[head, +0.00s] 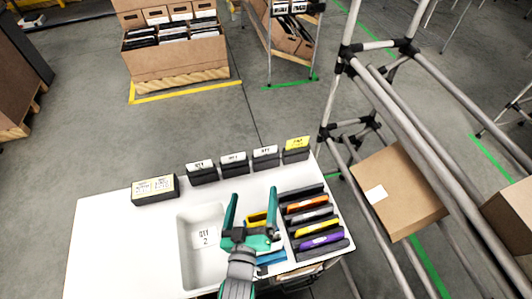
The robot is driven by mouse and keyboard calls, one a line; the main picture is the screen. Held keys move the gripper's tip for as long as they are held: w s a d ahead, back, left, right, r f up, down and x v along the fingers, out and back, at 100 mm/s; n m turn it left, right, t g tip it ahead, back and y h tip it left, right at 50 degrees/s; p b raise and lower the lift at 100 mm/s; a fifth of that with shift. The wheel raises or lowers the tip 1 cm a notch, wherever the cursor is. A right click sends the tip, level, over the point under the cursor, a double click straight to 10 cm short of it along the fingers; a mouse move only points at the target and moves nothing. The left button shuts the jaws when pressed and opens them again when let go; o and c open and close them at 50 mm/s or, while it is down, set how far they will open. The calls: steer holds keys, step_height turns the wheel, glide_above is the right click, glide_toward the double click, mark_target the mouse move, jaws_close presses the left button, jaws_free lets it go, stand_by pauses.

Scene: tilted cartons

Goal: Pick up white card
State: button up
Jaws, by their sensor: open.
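A white card (203,237) with dark print reading roughly "QTY 2" lies in the shallow white tray (183,264) set in the white table. Other white cards stand in black holders along the far edge of the table, such as this white card (233,158). My gripper (252,195) has teal fingers spread wide apart, with nothing seen between the tips. It is over the table, right of the tray and its card, and not touching the card as far as I can tell. Its body hides part of the table beneath.
A black rack (318,232) with several coloured slots stands right of my gripper. Yellow (258,217) and blue (271,258) items lie partly hidden below it. Grey pipe racking with a tilted carton (400,190) stands at right. The table's left part is clear.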

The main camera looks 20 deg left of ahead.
steer(key=w+a+g+y, duration=0.4)
steer(key=w+a+g, duration=0.3)
steer(key=w+a, duration=0.95)
steer(key=m+g+h, duration=0.1)
steer(key=g+h, duration=0.5)
steer(key=g, duration=0.1)
glide_above(266, 153)
steer(key=d, duration=0.1)
step_height(266, 153, down, 2)
steer(key=shift+s+x, duration=0.2)
steer(key=shift+x, duration=0.8)
steer(key=shift+s+x, duration=0.2)
steer(key=shift+x, duration=0.85)
steer(key=shift+s+x, duration=0.25)
steer(key=shift+x, duration=0.75)
steer(key=shift+w+a+f, duration=0.1)
steer(key=shift+a, duration=0.05)
steer(key=c, duration=1.1)
steer(key=shift+a, duration=0.1)
steer(key=shift+c, duration=0.4)
